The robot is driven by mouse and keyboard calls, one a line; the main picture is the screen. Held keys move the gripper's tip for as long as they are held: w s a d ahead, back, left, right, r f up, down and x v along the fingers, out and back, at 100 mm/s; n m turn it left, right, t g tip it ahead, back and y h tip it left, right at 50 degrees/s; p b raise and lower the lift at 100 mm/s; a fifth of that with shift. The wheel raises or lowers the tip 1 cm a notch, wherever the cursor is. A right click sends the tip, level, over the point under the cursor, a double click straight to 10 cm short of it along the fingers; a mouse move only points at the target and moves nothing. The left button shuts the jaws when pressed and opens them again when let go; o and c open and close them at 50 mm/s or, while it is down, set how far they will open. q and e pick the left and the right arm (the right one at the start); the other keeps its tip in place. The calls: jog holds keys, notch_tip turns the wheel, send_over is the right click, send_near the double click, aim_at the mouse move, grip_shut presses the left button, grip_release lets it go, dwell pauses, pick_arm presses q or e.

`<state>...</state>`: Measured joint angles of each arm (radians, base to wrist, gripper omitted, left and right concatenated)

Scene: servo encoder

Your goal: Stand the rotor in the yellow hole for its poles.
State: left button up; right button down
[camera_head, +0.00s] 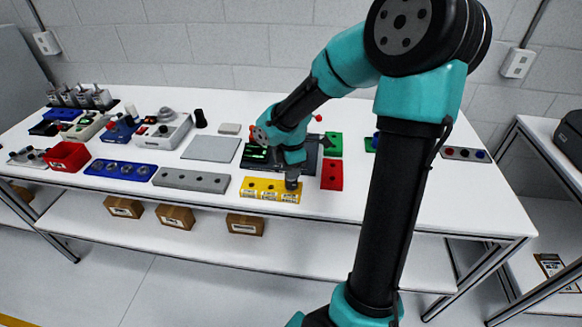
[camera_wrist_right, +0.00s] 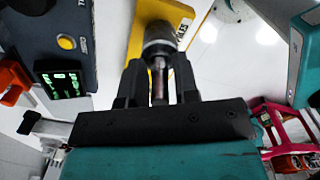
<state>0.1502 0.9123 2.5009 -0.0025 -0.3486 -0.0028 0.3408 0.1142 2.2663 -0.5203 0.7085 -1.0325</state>
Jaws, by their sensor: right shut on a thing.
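The yellow block (camera_head: 262,189) lies near the table's front edge, with holes in its top and labels on its front. My right gripper (camera_head: 291,168) is over its right end and points down. In the right wrist view my right gripper (camera_wrist_right: 159,85) is shut on the thin shaft of the rotor (camera_wrist_right: 159,40), whose wide grey body is at the far end. The rotor's body is at the yellow block (camera_wrist_right: 143,14), by a partly hidden label. I cannot tell whether its lower end is inside a hole. My left gripper is not in view.
A dark device with a green display (camera_wrist_right: 63,87) stands close beside my right gripper. A red block (camera_head: 332,175) lies right of the yellow block, a grey holed block (camera_head: 191,180) left of it. The white table (camera_head: 440,205) is clear at the right front.

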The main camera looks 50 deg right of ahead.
jog(key=shift+f, duration=0.4)
jog(key=shift+c, duration=2.4)
grip_release()
jog(key=shift+r, duration=3.2)
